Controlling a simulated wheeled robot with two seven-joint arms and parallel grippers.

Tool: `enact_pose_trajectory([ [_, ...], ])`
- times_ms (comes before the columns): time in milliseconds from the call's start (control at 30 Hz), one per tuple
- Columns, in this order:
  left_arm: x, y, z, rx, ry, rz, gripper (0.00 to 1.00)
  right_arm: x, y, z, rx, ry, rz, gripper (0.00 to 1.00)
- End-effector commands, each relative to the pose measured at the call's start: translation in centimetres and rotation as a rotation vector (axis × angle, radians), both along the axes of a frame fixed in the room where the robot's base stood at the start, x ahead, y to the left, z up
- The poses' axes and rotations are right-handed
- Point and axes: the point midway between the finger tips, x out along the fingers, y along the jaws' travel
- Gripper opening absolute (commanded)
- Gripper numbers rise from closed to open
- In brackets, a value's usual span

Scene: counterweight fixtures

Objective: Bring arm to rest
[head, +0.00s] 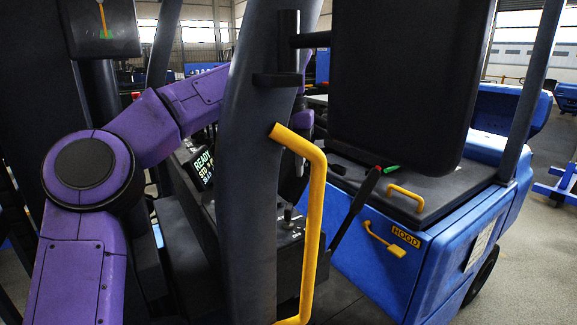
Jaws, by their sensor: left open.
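My left arm is purple and comes in from the left, bends at a large dark-capped joint and passes behind the dark upright pillar (247,170) of a blue forklift. My left gripper (291,190) shows only in part between the pillar and the yellow grab handle (316,215). It hangs low over the dark console, above a short lever (287,214). Its fingers are dark and partly hidden; it is open, and I see nothing held in it. I cannot tell whether it touches the lever. My right gripper is out of view.
A lit display (203,166) reading READY stands left of the pillar. A long black lever with a red tip (358,205) leans right of the handle. The black seat back (405,80) and the blue hood (420,255) with yellow handles fill the right. Floor is open at far right.

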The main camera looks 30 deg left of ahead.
Motion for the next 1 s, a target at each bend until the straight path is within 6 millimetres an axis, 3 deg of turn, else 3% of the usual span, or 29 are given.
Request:
enact_pose_trajectory([
  [167, 0.0, 0.1, -1.3, -0.001, 0.003, -0.001, 0.41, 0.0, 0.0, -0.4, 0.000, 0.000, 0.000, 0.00],
  [600, 0.1, 0.0, -9.5, -0.001, 0.004, 0.000, 0.41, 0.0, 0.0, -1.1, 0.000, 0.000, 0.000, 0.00],
  [1000, 0.2, -0.1, -10.6, -0.001, 0.002, 0.001, 0.41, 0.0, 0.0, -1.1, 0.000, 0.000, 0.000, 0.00],
])
